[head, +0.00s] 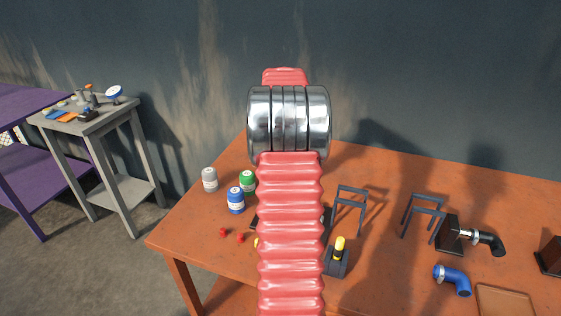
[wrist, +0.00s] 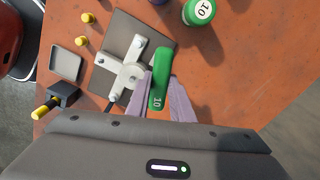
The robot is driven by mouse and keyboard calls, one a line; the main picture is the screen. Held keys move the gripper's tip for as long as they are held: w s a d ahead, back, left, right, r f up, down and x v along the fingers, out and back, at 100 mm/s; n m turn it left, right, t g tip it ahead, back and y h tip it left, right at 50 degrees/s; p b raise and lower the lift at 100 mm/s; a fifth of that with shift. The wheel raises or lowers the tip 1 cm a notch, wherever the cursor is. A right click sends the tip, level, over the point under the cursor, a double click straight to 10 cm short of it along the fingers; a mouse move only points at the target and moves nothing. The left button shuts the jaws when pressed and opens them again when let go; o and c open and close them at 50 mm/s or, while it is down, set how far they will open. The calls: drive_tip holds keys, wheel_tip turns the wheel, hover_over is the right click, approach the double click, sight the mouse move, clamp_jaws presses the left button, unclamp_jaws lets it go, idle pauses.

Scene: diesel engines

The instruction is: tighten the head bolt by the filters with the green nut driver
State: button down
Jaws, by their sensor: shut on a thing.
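The green nut driver (wrist: 161,70), with a "10" on its handle, is between the pale purple fingers of my gripper (wrist: 163,82) in the wrist view. The gripper is shut on its handle. Its shaft and tip are hidden. Just left of it, a light grey cross-shaped fixture (wrist: 128,74) with round bolt-like ends sits on a dark plate (wrist: 122,32). I cannot tell whether the driver touches it. In the head view my arm hides the gripper and the driver. I cannot make out the head bolt or the filters.
Grey (head: 209,180), blue (head: 235,201) and green (head: 247,180) cans stand on the orange table (head: 385,270). A yellow-handled tool (head: 339,247), dark frames (head: 424,206), a blue elbow pipe (head: 453,280) and a black elbow (head: 488,240) are to the right. A small tray (wrist: 66,65) lies left.

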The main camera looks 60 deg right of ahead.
idle(0.7)
drive_tip(key=shift+r, duration=0.55)
idle(0.3)
drive_tip(key=n, duration=1.9)
drive_tip(key=shift+n, duration=0.4)
idle(0.4)
